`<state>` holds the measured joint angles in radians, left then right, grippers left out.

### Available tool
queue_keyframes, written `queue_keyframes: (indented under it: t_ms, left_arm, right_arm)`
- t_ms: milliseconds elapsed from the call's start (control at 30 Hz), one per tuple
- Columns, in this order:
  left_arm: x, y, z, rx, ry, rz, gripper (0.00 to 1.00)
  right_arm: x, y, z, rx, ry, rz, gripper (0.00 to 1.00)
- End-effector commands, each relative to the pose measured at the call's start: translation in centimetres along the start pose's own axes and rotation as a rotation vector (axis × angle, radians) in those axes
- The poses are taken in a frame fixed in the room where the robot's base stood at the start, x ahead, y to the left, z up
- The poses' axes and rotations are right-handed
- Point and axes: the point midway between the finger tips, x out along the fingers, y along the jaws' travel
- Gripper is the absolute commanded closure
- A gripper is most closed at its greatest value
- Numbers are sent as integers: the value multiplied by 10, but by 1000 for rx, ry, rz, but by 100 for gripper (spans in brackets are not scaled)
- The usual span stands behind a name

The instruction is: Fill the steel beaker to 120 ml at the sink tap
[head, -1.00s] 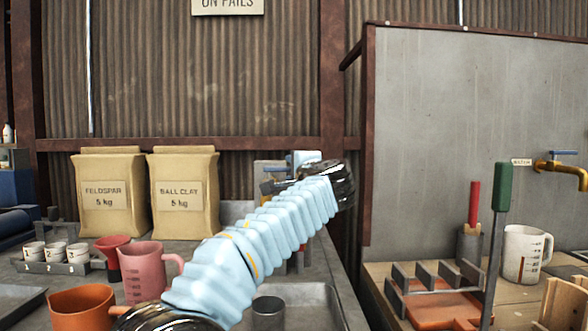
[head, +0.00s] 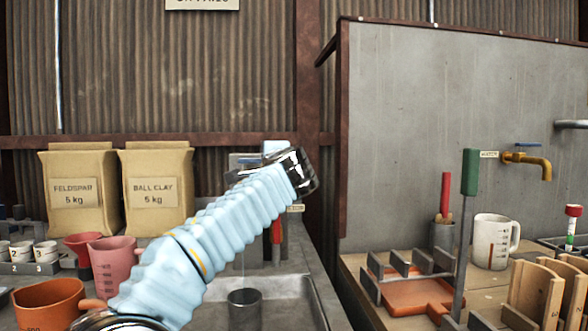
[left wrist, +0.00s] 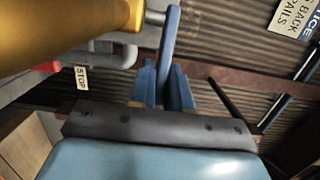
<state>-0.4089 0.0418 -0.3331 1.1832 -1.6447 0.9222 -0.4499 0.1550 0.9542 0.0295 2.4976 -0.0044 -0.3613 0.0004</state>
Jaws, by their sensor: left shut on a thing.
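The steel beaker (head: 244,310) stands upright in the sink basin (head: 318,306) in the head view; its fill level cannot be read. A faint thin vertical streak shows above it, possibly water. My left arm crosses in front and hides most of the sink tap. In the left wrist view, my left gripper (left wrist: 163,88) is shut on a blue lever (left wrist: 171,40). A large brass pipe (left wrist: 60,25) lies close beside it, with a STOP tag (left wrist: 82,79) below. My right gripper is not in view.
Orange (head: 50,303) and pink (head: 113,265) jugs stand left of the basin, before two sacks (head: 157,190). Another brass tap (head: 530,160) is behind.

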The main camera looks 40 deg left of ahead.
Motion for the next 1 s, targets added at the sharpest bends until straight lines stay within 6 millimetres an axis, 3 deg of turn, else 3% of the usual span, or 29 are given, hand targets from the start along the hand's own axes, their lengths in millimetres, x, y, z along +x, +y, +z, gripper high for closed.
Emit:
queue_keyframes:
  t_ms: [67, 467, 500, 633, 1000]
  left_arm:
    - [-1, 3, 7, -2, 34, 2, 100]
    - [-5, 1, 5, 1, 93, 2, 100]
    - [-5, 1, 5, 1, 93, 2, 80]
    - [-5, 1, 5, 1, 93, 1, 62]
    - [-13, 2, 5, -1, 95, -1, 62]
  right_arm:
    - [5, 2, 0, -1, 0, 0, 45]
    - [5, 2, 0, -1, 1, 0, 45]
    - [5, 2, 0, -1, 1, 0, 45]
    - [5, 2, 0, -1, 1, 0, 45]
    - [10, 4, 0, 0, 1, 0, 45]
